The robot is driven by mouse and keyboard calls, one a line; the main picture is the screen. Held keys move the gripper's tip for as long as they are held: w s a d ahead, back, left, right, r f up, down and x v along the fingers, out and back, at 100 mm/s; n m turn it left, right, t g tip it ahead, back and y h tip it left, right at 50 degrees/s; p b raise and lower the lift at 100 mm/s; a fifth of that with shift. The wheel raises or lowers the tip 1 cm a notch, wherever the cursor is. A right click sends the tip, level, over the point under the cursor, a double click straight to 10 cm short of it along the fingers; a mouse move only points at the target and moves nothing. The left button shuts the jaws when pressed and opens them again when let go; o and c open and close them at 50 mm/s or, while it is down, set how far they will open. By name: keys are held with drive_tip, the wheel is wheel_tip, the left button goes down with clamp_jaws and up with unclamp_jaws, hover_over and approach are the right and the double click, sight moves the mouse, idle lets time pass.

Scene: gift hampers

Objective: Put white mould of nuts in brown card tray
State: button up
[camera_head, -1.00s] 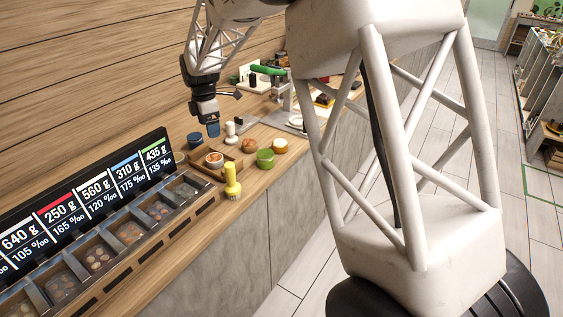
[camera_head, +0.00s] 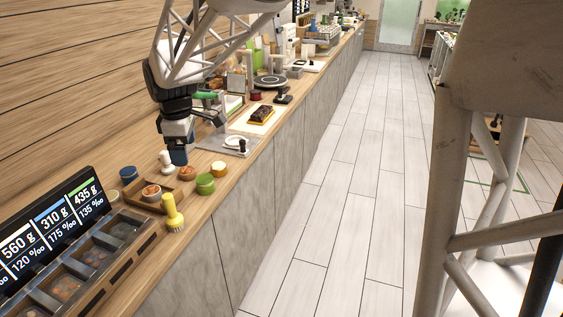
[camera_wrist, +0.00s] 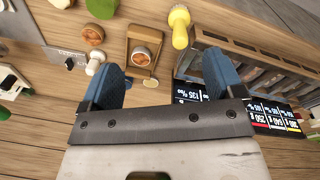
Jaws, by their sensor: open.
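The white mould of nuts (camera_head: 151,193) is a small round cup with reddish-brown contents. It shows in the wrist view (camera_wrist: 140,56) within the outline of the brown card tray (camera_wrist: 142,33). The tray also shows in the head view (camera_head: 168,187). I cannot tell whether the mould sits on the tray floor. My gripper (camera_wrist: 163,88) is open and empty, its two blue fingers wide apart. In the head view my gripper (camera_head: 178,156) hangs above the counter, beyond and to the right of the mould. The mould lies apart from the fingers.
A white knobbed piece (camera_head: 167,163), green bowl (camera_head: 205,185), orange-topped bowl (camera_head: 219,170), brown-topped round item (camera_head: 188,174) and dark blue cup (camera_head: 129,175) stand close by. A yellow brush (camera_head: 173,215) is near the counter's front edge. A price display (camera_head: 50,230) stands left.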

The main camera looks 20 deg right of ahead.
drive_tip(key=s+d+m, duration=0.4)
drive_tip(key=s, duration=0.7)
drive_tip(key=s+d+f+m+t, duration=0.1)
drive_tip(key=s+d+m, duration=0.3)
drive_tip(key=s, duration=0.7)
drive_tip(key=s+d+f+m, duration=0.1)
drive_tip(key=s+d+m, duration=0.3)
drive_tip(key=s, duration=0.6)
drive_tip(key=shift+s+d+m+t, duration=0.2)
drive_tip(key=shift+s+m+t, duration=0.15)
drive_tip(key=shift+m, duration=0.75)
